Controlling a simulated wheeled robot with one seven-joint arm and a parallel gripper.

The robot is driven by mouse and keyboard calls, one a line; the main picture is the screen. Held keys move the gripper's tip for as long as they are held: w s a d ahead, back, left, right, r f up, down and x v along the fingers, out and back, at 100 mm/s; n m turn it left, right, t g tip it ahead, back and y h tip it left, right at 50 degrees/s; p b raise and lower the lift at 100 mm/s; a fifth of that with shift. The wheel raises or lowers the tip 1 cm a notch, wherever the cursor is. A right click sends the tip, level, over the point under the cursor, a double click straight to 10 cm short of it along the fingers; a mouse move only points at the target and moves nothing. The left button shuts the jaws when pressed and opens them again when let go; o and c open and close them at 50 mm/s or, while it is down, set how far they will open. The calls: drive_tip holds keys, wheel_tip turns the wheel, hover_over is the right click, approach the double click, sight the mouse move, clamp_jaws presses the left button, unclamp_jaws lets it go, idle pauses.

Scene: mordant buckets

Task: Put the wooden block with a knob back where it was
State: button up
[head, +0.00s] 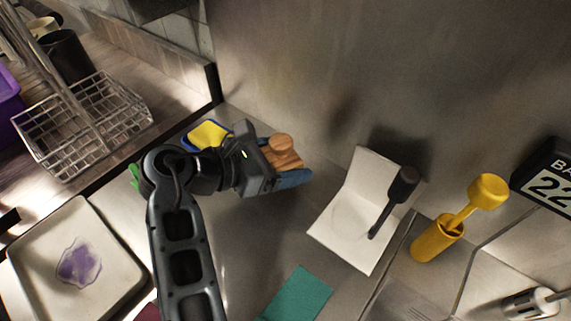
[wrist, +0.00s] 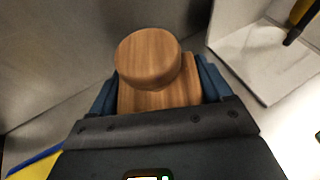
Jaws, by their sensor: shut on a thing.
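The wooden block with a knob (head: 285,155) is brown with wood grain and has a round knob on top. My gripper (head: 282,168) is shut on it, with a blue finger showing along its near side in the head view. In the wrist view the block (wrist: 158,97) sits between the two blue fingers (wrist: 158,92), its round knob facing the camera. The block's underside is hidden, so I cannot tell whether it touches the surface below.
A blue-rimmed yellow item (head: 207,134) lies behind my wrist. To the right are a folded white card (head: 345,215) with a black-headed tool (head: 398,190), a yellow holder (head: 438,240) and a teal sheet (head: 298,295). A wire basket (head: 85,125) and a tray (head: 110,225) stand left.

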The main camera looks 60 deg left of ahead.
drive_tip(key=shift+f, duration=1.05)
drive_tip(key=shift+f, duration=0.15)
drive_tip(key=o, duration=1.1)
drive_tip(key=shift+s+r+p, duration=0.45)
drive_tip(key=shift+r+p, duration=0.1)
drive_tip(key=shift+p, duration=0.05)
drive_tip(key=p+v, duration=0.2)
drive_tip(key=v, duration=0.3)
drive_tip(key=p+v, duration=0.1)
drive_tip(key=v, duration=0.5)
drive_tip(key=shift+s+f+p, duration=0.1)
drive_tip(key=shift+f+p, duration=0.15)
drive_tip(key=shift+p, duration=0.1)
